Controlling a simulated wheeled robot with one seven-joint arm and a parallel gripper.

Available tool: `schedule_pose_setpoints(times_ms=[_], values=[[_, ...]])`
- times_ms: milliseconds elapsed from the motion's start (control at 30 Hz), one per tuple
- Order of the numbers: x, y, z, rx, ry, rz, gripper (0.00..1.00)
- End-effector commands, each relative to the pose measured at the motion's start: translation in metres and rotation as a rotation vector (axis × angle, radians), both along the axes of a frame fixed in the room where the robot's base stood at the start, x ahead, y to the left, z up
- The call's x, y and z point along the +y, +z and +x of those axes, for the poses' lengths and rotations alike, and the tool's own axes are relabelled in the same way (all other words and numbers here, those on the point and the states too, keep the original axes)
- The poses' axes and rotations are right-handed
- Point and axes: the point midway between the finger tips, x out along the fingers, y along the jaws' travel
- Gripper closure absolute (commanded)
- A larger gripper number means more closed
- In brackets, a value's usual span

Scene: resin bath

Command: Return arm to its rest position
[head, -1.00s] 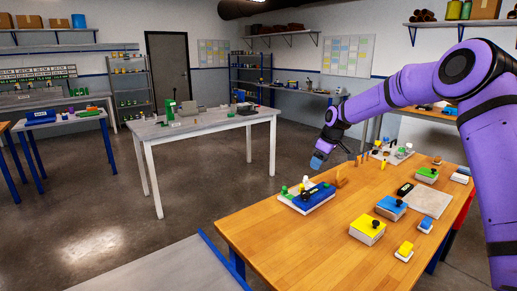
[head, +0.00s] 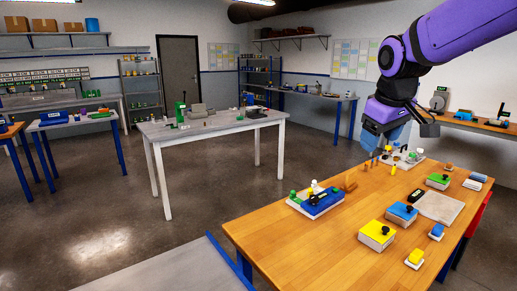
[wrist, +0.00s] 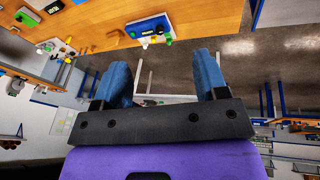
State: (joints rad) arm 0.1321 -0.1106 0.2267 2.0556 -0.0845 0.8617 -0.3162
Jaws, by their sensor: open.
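My purple arm reaches in from the upper right in the head view. My gripper (head: 388,143) has blue fingers and hangs above the far end of the wooden table (head: 290,240). In the wrist view my gripper (wrist: 163,80) shows its two blue fingers spread apart with nothing between them. The wrist view is turned over, with the table (wrist: 205,14) along its top edge.
On the wooden table are a blue device (head: 322,203), a yellow block (head: 377,234), a blue block (head: 402,214), a green block (head: 438,181) and a grey plate (head: 440,207). A white-legged table (head: 215,123) stands behind. The floor between (head: 200,230) is clear.

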Motion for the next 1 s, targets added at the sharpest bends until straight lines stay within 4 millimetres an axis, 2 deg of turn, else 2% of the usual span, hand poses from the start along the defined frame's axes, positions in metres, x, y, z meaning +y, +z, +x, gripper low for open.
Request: schedule_pose_setpoints(times_ms=[33, 300, 600, 800, 1000], values=[[-0.002, 0.006, -0.019, -0.014, -0.026, 0.004, 0.33], [-0.015, 0.014, -0.111, -0.065, -0.179, 0.059, 0.33], [-0.028, -0.002, -0.204, -0.114, -0.332, 0.164, 0.33], [-0.033, -0.017, -0.240, -0.129, -0.393, 0.220, 0.33], [-0.034, -0.022, -0.249, -0.131, -0.412, 0.238, 0.33]])
